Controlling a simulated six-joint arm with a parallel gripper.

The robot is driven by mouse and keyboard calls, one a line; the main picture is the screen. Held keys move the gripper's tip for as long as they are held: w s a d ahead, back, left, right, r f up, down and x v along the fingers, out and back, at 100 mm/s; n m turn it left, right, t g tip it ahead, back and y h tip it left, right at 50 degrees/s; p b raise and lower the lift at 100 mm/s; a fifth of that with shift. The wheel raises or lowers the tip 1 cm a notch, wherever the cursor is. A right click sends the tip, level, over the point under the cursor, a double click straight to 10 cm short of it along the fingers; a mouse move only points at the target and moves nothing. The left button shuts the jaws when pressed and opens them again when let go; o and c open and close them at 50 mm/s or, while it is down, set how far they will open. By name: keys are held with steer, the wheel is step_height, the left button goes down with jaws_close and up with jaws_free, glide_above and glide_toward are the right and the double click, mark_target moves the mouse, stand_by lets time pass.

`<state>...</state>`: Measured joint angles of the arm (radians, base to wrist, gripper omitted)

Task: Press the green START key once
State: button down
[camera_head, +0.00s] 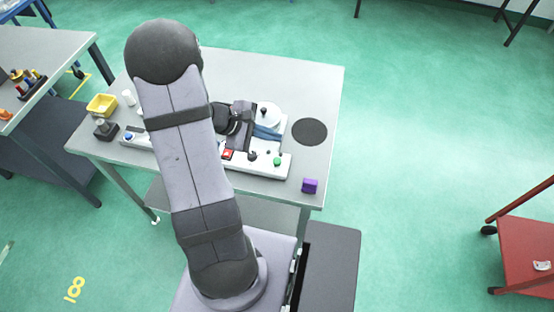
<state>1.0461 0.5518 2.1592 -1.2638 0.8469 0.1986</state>
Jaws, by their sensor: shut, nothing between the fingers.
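The green START key (277,161) is a small round green button near the right end of a long pale control panel (268,169) on the grey table. It looks uncovered. My gripper (240,112) shows as a small dark shape behind my arm, above the equipment at the table's middle, up and left of the green key in the picture. It is shut and empty, apart from the key as far as I can tell; its fingertips are hard to make out. My arm hides part of the panel's left half.
A black knob (252,155) and a red switch (228,154) sit left of the key. A purple block (310,186) lies at the table's front right, below a dark disc (309,132). A yellow bin (102,105) stands at the left. The table's back right is clear.

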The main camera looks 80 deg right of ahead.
steer(key=shift+f, duration=0.15)
steer(key=b, duration=0.6)
glide_above(273, 161)
step_height(273, 161, down, 7)
steer(key=shift+f, duration=0.2)
steer(key=shift+f+b, duration=0.4)
steer(key=shift+f, duration=0.15)
steer(key=shift+f+b, duration=0.9)
steer(key=shift+b, duration=0.2)
stand_by(2.0)
steer(key=shift+r, duration=0.15)
steer(key=shift+r+p, duration=0.6)
steer(key=shift+r, duration=0.15)
steer(key=shift+r+p, duration=1.85)
steer(key=shift+r, duration=0.7)
